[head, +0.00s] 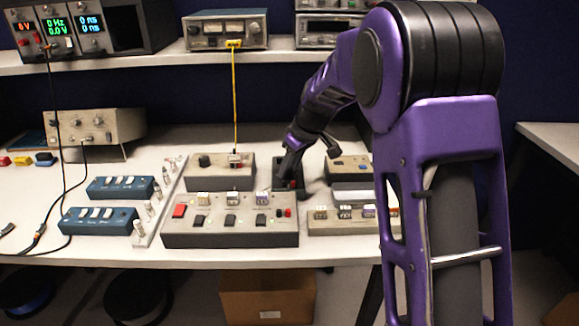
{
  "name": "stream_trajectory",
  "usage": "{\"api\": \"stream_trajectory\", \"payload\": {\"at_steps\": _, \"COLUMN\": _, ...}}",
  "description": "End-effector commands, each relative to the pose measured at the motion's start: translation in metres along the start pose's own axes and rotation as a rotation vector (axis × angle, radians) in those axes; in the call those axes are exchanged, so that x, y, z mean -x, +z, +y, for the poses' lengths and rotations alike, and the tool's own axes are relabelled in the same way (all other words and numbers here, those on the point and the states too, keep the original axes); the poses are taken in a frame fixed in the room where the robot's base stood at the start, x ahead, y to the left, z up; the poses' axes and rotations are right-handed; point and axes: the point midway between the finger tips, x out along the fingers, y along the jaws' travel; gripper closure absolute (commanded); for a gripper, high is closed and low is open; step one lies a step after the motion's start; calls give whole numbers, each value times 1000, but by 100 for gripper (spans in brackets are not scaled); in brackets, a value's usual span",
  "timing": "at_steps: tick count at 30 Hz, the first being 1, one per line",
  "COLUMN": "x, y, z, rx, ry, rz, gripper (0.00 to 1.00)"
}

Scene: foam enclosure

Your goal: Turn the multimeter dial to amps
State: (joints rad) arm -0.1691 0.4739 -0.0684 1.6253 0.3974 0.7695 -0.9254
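A small dark box (279,185) with a red spot on its lower part stands on the bench, between a grey box with a black knob and a smaller panel box. It may be the multimeter, but its dial cannot be made out. My purple arm comes in from the right, and my gripper (290,170) points down at this dark box, covering much of it. The fingertips are dark against dark, so I cannot tell whether they touch the box or are open or shut.
A long switch panel (230,237) stands in front of the dark box, with a smaller panel (340,225) to its right. The grey knob box (219,180) is close on the left. Blue switch boxes (98,221) sit further left. A shelf (160,62) with instruments runs above.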

Motion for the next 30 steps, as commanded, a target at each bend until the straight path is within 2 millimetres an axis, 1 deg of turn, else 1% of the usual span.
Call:
{"api": "stream_trajectory", "payload": {"at_steps": 1, "x": 0, "y": 0, "z": 0, "rx": 0, "ry": 0, "rz": 0, "gripper": 75}}
{"api": "stream_trajectory", "payload": {"at_steps": 5, "x": 0, "y": 0, "z": 0, "rx": 0, "ry": -1, "rz": 0, "gripper": 98}}
{"api": "stream_trajectory", "payload": {"at_steps": 6, "x": 0, "y": 0, "z": 0, "rx": 0, "ry": -1, "rz": 0, "gripper": 100}}
{"api": "stream_trajectory", "payload": {"at_steps": 14, "x": 1, "y": 0, "z": 0, "rx": -9, "ry": 3, "rz": 0, "gripper": 100}}
{"api": "stream_trajectory", "payload": {"at_steps": 19, "x": 1, "y": -1, "z": -1, "rx": -53, "ry": 23, "rz": 0, "gripper": 100}}
{"api": "stream_trajectory", "payload": {"at_steps": 23, "x": 2, "y": -1, "z": -2, "rx": -121, "ry": 50, "rz": 0, "gripper": 100}}
{"api": "stream_trajectory", "payload": {"at_steps": 30, "x": 3, "y": -2, "z": -3, "rx": -306, "ry": 129, "rz": 0, "gripper": 100}}
